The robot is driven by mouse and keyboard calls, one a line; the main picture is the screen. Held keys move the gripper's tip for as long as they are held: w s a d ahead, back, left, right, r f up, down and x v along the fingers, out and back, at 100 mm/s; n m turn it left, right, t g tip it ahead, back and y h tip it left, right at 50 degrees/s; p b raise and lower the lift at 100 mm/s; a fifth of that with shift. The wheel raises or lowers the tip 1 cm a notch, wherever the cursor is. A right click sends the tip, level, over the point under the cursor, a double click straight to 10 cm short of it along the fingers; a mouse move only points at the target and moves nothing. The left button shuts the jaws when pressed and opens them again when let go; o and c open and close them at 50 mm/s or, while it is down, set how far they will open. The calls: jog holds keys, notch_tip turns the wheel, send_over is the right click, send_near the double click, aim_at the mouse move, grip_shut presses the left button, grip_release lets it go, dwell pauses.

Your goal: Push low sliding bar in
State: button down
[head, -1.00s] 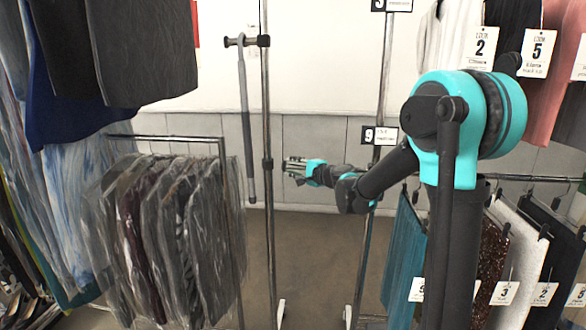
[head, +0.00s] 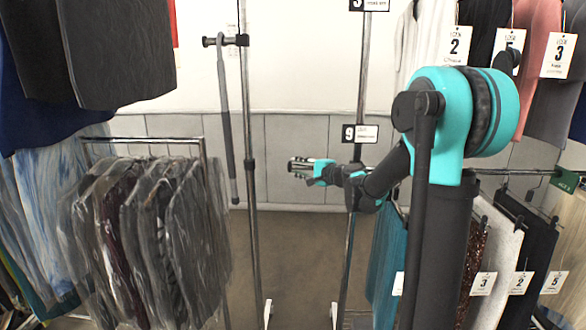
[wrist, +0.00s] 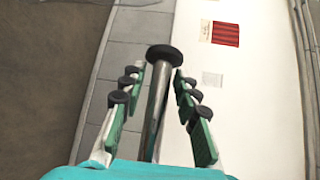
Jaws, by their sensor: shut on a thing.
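My gripper (head: 298,167) is stretched out between two upright chrome posts, at about the height of the 9 sign. It points left in the head view. In the wrist view my gripper (wrist: 157,100) has its green-padded fingers on either side of a metal bar (wrist: 155,105) with a round black end cap (wrist: 164,54). The bar runs lengthwise between the fingers, and its cap sticks out past the fingertips. The gripper is shut on this bar. Where the bar joins the rack is hidden behind my gripper and arm.
The left post (head: 248,200) carries a hanging grey rod (head: 225,110). The right post (head: 350,230) bears the 9 sign (head: 348,133). Bagged garments (head: 150,240) hang at left, and tagged garments (head: 500,260) at right. The floor between the posts is clear.

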jog(key=c, duration=1.4)
grip_release()
jog(key=shift+c, duration=0.2)
jog(key=v, duration=1.2)
jog(key=shift+s, duration=0.1)
